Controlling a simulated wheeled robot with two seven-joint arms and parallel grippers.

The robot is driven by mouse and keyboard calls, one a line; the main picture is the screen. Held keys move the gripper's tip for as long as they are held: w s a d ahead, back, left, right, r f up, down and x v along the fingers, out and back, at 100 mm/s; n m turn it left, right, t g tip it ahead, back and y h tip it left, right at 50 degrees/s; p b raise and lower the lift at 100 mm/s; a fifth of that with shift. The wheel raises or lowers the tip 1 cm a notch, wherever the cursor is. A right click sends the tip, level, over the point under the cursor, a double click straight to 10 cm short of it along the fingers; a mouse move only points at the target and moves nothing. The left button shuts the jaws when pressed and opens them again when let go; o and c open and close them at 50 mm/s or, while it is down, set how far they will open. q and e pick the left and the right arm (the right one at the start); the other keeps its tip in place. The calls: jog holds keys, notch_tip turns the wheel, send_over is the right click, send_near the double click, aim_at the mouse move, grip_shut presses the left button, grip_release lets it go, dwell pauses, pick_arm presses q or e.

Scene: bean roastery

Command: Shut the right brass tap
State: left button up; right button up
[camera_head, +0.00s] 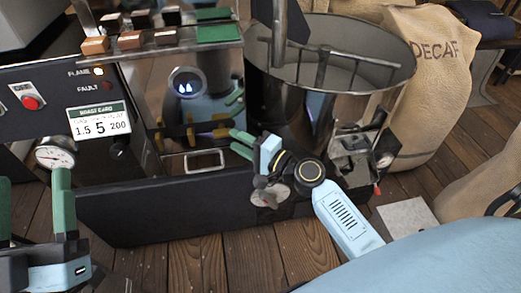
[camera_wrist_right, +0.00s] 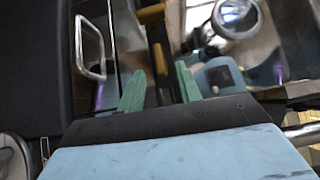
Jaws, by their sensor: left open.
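Two brass tap handles show low on the dark roaster front in the head view. The right brass tap (camera_head: 212,134) is the one closer to my right gripper; the left brass tap (camera_head: 160,141) is further left. My right gripper (camera_head: 236,141) is open, its green fingers pointing left just short of the right tap. In the right wrist view the right brass tap (camera_wrist_right: 160,60) shows between and just beyond the open fingers (camera_wrist_right: 158,76), not gripped. The left brass tap (camera_wrist_right: 150,13) shows farther off. My left gripper (camera_head: 34,208) is open and empty at the lower left.
A pull handle (camera_head: 203,161) sits below the taps; it also shows in the wrist view (camera_wrist_right: 88,48). A large round cooling bin (camera_head: 330,90) stands right of the taps, above my right arm. A gauge (camera_head: 54,154) and a control panel are at left. A DECAF sack (camera_head: 430,80) stands at right.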

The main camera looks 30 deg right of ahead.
jog(key=v, duration=0.7)
jog(key=shift+s+d, duration=0.15)
jog(key=shift+s, duration=0.15)
jog(key=shift+r, duration=0.1)
